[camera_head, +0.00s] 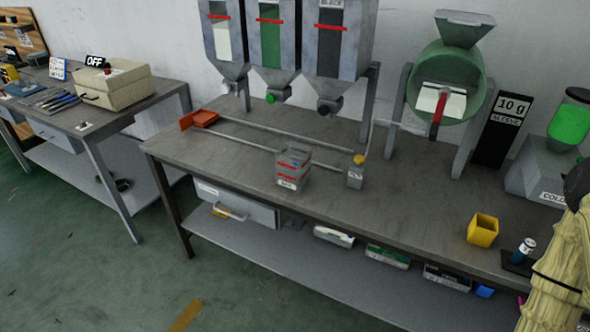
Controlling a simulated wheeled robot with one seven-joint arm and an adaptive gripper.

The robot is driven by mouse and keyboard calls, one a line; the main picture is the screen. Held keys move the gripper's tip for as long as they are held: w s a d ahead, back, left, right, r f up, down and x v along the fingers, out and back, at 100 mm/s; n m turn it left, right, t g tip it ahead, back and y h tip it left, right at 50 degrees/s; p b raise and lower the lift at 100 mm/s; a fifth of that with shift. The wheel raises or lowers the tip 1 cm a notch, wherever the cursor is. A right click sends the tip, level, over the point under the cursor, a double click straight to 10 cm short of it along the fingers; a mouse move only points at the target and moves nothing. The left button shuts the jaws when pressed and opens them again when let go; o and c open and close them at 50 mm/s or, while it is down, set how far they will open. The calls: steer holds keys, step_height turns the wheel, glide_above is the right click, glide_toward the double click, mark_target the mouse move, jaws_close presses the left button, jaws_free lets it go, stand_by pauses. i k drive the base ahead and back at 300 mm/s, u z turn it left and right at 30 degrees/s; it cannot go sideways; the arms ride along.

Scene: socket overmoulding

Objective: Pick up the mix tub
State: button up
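A small grey square tub (292,170) with red bands and a small white label stands upright near the front edge of the grey workbench (230,152). It looks like the mix tub, but its label is too small to read for certain. It stands apart from other objects, in front of the hoppers. A beige ribbed-covered part, likely my arm, shows at the right edge. My gripper does not show, so whether it is open or shut is hidden.
Three hoppers (270,45) hang over the bench back. Rails run from a red-orange piece (200,119) to a small grey post (356,172). A green drum (450,80), a yellow open box (482,230) and a green-topped machine (545,165) stand to the right.

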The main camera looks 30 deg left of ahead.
mark_target(294, 167)
steer(key=k, duration=0.5)
steer(key=u, duration=0.55)
steer(key=i, duration=0.25)
steer(key=u, duration=0.25)
